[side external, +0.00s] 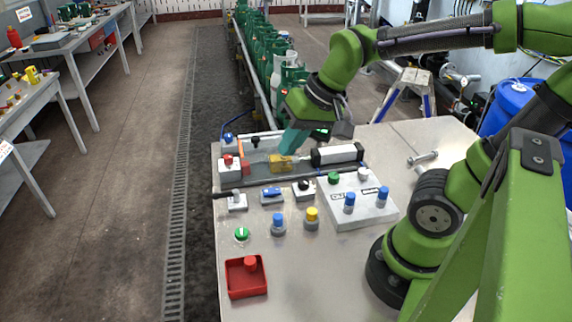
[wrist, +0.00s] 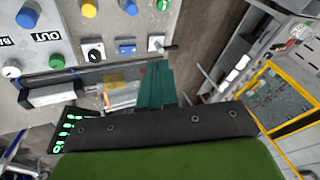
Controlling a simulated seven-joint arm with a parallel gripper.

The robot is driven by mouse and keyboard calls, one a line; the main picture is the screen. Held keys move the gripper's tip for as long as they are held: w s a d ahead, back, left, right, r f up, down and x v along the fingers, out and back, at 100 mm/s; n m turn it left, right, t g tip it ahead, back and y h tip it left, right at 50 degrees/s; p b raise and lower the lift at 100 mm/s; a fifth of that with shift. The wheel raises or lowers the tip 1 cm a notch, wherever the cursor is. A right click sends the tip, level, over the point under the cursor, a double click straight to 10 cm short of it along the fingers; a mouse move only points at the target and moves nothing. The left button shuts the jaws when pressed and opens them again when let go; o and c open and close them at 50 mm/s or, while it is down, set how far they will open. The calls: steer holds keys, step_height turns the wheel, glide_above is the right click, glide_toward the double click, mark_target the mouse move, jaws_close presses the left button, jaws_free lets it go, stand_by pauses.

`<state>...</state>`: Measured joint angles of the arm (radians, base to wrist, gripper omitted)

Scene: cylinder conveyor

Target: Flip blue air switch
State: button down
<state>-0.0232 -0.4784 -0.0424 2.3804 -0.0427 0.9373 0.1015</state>
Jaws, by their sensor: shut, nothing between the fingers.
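A blue switch (side external: 272,194) on a small white base sits in the row of switches on the metal table. It also shows in the wrist view (wrist: 126,47), just beyond and left of the fingers. A second blue fitting (side external: 228,140), with a blue hose, stands at the table's back left corner; I cannot tell which of the two is the air switch. My gripper (side external: 287,152) has teal fingers pointing down, shut and empty, over the pneumatic cylinder area behind the switch row. The fingers also show in the wrist view (wrist: 156,68).
A black-and-silver cylinder (side external: 337,154) with a yellow end block (side external: 283,164) lies under and beside the fingers. A black switch (side external: 303,190), a grey lever switch (side external: 236,202) and a white button panel (side external: 358,208) stand nearby. A red tray (side external: 234,283) is at the front.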

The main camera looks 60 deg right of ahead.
steer(key=w+d+f+m+g, duration=0.2)
steer(key=w+f+m, duration=0.1)
steer(key=w+m, duration=0.3)
steer(key=m+g+h, duration=0.2)
steer(key=m+g, duration=0.1)
steer(key=m, duration=1.3)
glide_above(267, 190)
steer(key=f, duration=0.2)
steer(key=shift+s+r, duration=0.1)
steer(key=shift+r, duration=0.05)
step_height(267, 190, down, 14)
steer(key=shift+f, duration=0.1)
